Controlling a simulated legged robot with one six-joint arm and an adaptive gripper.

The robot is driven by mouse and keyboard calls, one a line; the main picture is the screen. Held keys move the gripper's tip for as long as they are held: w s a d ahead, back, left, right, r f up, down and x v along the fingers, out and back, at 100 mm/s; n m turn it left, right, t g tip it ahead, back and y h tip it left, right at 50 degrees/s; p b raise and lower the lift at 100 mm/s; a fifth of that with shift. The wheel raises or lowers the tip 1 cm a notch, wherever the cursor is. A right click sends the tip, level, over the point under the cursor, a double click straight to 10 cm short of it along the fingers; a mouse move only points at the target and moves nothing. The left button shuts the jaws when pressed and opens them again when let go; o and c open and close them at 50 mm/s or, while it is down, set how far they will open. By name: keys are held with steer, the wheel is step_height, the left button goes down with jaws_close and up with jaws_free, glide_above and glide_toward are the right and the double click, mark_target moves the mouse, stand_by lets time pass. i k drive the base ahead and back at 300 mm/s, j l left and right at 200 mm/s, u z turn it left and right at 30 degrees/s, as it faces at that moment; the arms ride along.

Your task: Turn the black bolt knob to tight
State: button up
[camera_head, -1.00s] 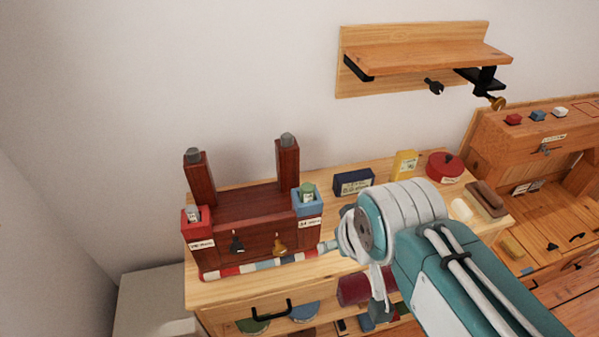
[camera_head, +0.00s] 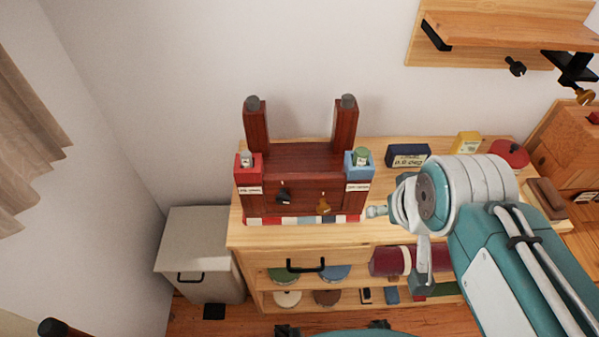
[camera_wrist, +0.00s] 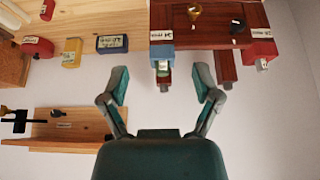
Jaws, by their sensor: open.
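A dark red timber brace (camera_head: 305,180) with two upright posts stands on the light wooden cabinet. A black knob (camera_head: 283,195) is on its front, left of a brass knob (camera_head: 323,207). The wrist view is upside down; there the black knob (camera_wrist: 237,27) is right of the brass one (camera_wrist: 194,12). My gripper (camera_wrist: 160,86) is open and empty, apart from both knobs. In the head view it is at the brace's right side, largely hidden by my wrist. Whether the black knob is tight cannot be told.
A red bin (camera_head: 248,175) and a blue bin (camera_head: 359,170) sit at the brace's front corners. A dark blue box (camera_head: 408,156) is to the right. A grey cabinet (camera_head: 200,250) stands left.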

mark_target(282, 198)
steer(key=k+l, duration=0.1)
steer(key=k, duration=0.4)
steer(key=k+l, duration=0.15)
steer(key=k, duration=0.3)
steer(key=u, duration=0.05)
